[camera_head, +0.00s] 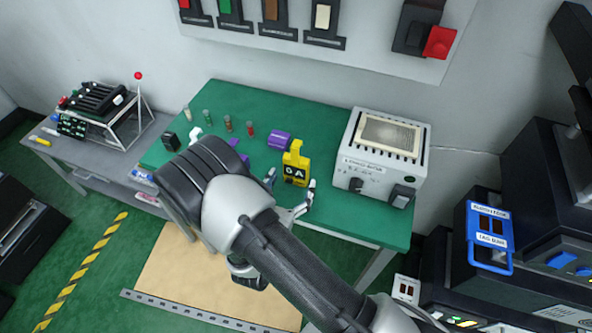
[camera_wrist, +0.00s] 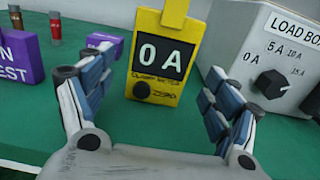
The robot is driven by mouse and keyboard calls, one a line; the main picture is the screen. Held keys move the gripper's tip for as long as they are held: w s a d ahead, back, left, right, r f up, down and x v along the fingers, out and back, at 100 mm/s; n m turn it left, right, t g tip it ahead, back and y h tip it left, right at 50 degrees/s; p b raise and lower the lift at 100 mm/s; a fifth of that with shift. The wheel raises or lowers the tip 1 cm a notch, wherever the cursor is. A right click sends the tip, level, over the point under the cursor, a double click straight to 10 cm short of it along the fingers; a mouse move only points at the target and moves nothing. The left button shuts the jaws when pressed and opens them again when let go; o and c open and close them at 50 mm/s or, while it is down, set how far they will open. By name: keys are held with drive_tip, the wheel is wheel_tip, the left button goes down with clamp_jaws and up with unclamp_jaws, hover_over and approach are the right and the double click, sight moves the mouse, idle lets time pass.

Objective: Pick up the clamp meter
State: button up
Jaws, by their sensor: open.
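The clamp meter (camera_head: 296,164) is yellow with a dark display reading "0 A" and stands upright on the green table, left of the load box. In the wrist view the clamp meter (camera_wrist: 160,62) stands ahead, between and beyond my fingers, with its top cut off by the frame. My gripper (camera_head: 290,190) is at the near side of the meter; in the wrist view my gripper (camera_wrist: 155,105) is open, with one finger at each side and nothing between the pads. The fingers do not appear to touch the meter.
The white load box (camera_head: 385,155) stands close on the right; it also shows in the wrist view (camera_wrist: 270,50). Purple blocks (camera_head: 280,139) stand left and behind. Several small vials (camera_head: 228,123) line the back left. The green table (camera_head: 345,208) is bare in front of the load box.

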sight(295, 175)
drive_tip(key=x, duration=0.3)
drive_tip(key=shift+w+b, duration=0.3)
drive_tip(key=c, duration=1.3)
